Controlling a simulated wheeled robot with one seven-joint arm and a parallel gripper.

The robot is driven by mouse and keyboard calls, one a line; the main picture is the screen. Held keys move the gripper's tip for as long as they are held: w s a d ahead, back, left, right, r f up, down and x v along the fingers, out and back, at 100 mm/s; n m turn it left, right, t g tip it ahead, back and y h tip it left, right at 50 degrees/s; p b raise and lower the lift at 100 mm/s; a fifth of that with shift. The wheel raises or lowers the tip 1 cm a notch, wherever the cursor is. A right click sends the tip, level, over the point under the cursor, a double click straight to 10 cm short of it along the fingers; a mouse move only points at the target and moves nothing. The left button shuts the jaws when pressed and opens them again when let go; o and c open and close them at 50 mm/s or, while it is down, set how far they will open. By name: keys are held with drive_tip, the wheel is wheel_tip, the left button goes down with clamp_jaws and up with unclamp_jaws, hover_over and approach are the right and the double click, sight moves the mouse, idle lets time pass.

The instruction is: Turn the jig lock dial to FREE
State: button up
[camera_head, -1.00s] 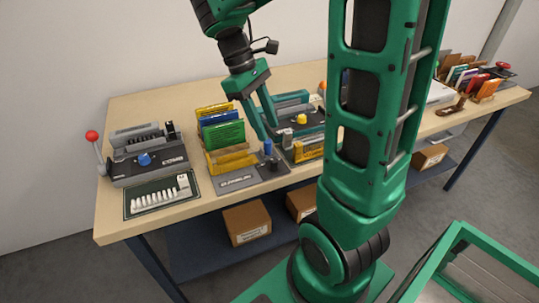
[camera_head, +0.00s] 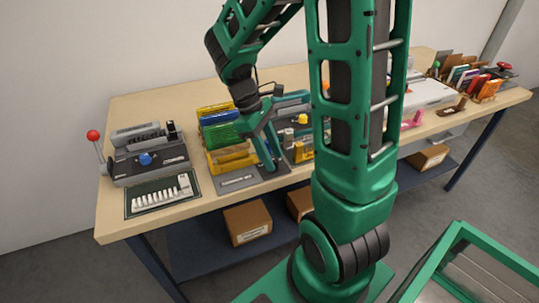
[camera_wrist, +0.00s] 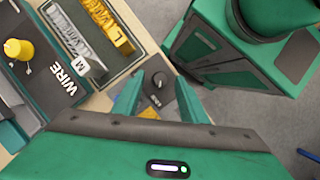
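My gripper (camera_head: 269,158) is over the front edge of the table, in front of the upright yellow and green packs. In the wrist view my gripper (camera_wrist: 157,88) has its two green fingers apart and nothing held between them. A small dark round knob (camera_wrist: 157,78) on a grey plate shows between the fingers; I cannot tell whether they touch it. Its label is too small to read, so I cannot confirm it is the jig lock dial or read its setting. In the head view my fingers hide this knob. The grey plate (camera_head: 237,181) shows at their left.
A machine marked WIRE (camera_wrist: 55,75) with a yellow knob (camera_wrist: 18,49) stands beside the fingers. At the far left is a machine with a blue knob (camera_head: 145,159) and a red-ball lever (camera_head: 93,135). Yellow and green packs (camera_head: 221,134) stand behind my gripper.

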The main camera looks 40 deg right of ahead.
drive_tip(key=shift+f, duration=0.2)
clamp_jaws()
